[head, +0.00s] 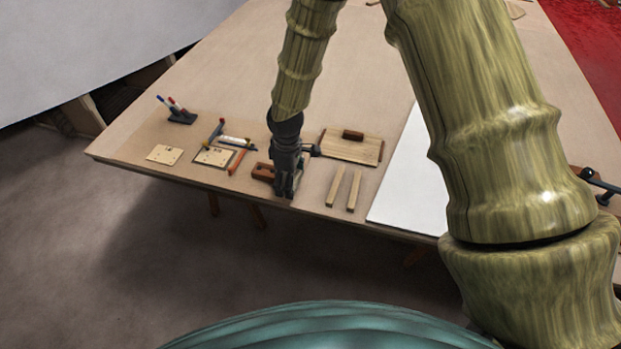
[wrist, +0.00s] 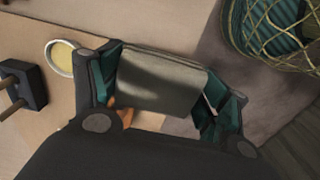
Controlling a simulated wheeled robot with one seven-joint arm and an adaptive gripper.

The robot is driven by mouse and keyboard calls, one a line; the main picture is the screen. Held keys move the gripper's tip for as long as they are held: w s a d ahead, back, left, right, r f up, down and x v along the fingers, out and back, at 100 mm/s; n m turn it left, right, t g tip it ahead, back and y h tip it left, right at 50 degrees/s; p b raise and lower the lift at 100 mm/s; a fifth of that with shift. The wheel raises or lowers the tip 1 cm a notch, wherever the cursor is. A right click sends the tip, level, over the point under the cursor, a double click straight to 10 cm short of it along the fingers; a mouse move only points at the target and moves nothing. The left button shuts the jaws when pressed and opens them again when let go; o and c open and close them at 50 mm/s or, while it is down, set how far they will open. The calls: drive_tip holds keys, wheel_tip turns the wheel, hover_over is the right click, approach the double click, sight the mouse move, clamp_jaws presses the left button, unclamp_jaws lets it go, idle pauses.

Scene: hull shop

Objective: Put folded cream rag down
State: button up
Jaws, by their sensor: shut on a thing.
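In the head view my gripper (head: 286,188) points down over the near edge of the wooden worktable (head: 245,80), beside a reddish-brown tool (head: 263,172). The rag cannot be made out clearly there. Whether the rag touches the tabletop I cannot tell.
Left of the gripper are an orange bar (head: 237,162) and thin panels (head: 165,154). Right are two wood strips (head: 335,186), a board (head: 346,147) and a white sheet (head: 405,185). In the wrist view a round container (wrist: 62,57) and black block (wrist: 24,84) stand left.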

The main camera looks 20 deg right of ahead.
drive_tip(key=p, duration=0.2)
hover_over(310, 188)
drive_tip(key=shift+f, duration=0.25)
drive_tip(key=shift+f+p, duration=0.45)
drive_tip(key=shift+f, duration=1.35)
drive_tip(key=shift+f, duration=0.15)
drive_tip(key=o, duration=1.1)
drive_tip(key=shift+r+b, duration=1.6)
drive_tip(key=shift+r, duration=4.6)
